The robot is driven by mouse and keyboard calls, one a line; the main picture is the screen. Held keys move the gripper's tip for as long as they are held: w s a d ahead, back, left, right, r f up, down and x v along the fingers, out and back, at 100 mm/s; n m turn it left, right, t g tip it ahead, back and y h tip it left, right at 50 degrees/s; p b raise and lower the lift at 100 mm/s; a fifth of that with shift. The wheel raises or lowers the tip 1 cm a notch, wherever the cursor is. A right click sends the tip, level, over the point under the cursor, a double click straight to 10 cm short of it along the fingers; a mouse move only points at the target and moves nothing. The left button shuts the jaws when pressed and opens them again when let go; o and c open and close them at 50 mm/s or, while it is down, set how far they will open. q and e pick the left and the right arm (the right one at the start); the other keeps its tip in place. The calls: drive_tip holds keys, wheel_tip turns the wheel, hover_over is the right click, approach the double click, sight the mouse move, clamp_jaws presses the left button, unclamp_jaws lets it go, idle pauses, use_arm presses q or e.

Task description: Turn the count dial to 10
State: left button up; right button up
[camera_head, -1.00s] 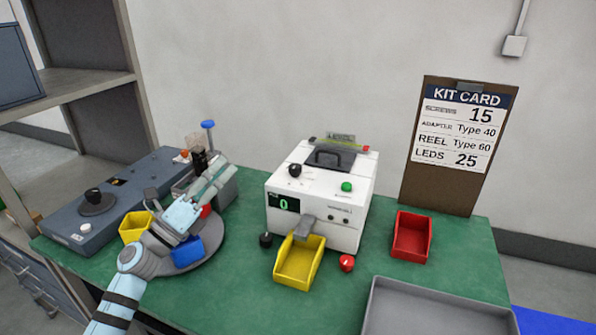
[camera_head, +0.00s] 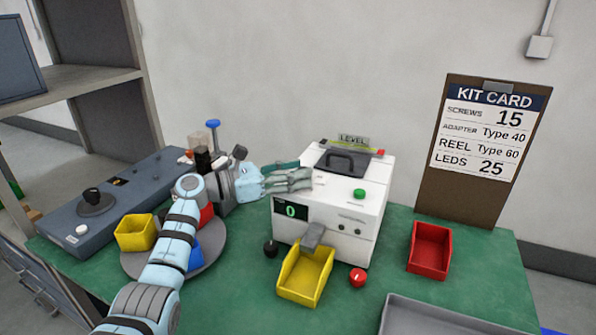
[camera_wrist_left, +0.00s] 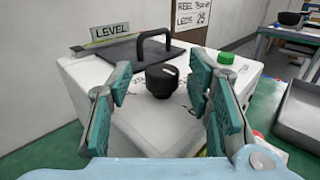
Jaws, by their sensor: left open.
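The count dial is a black round knob (camera_wrist_left: 162,80) with a light mark, on the top of the white counting machine (camera_head: 345,215). In the head view my left gripper hides the knob. My left gripper (camera_head: 305,178) reaches in from the left over the machine's top left edge. In the left wrist view the open left gripper (camera_wrist_left: 160,92) has its two teal fingers on either side of the knob, with gaps between. The machine's display (camera_head: 290,210) reads 0. My right gripper is not in view.
A green button (camera_head: 359,194) and a lid with a black handle (camera_head: 342,162) are on the machine's top. A yellow bin (camera_head: 304,280) stands under its chute. A red bin (camera_head: 429,248) and a grey tray (camera_head: 445,317) are at right. The kit card (camera_head: 488,140) stands behind.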

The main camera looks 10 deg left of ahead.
use_arm(q)
drive_tip(key=shift+w+d, duration=0.1)
drive_tip(key=shift+d, duration=0.35)
clamp_jaws()
drive_tip(key=n+t+y+p, duration=0.2)
drive_tip(key=y+p, duration=0.1)
drive_tip(key=p, duration=0.2)
drive_tip(key=n+t+y+p, duration=0.3)
drive_tip(key=p, duration=0.3)
drive_tip(key=n+t+y+p, duration=0.2)
drive_tip(key=n+y+p, duration=0.1)
drive_tip(key=p, duration=0.3)
drive_tip(key=shift+s+d+r+y, duration=0.3)
drive_tip(key=shift+d+r+y, duration=0.1)
drive_tip(key=shift+y, duration=0.1)
drive_tip(key=shift+d+f+n+t+y+p, duration=0.15)
drive_tip(key=shift+n+t+y+p, duration=0.1)
drive_tip(key=shift+n+y+p, duration=0.55)
drive_tip(key=shift+a+f+n+t+y+p, duration=0.15)
drive_tip(key=shift+n+t+y+p, duration=0.2)
drive_tip(key=shift+y, duration=0.75)
drive_tip(key=shift+d, duration=0.1)
unclamp_jaws()
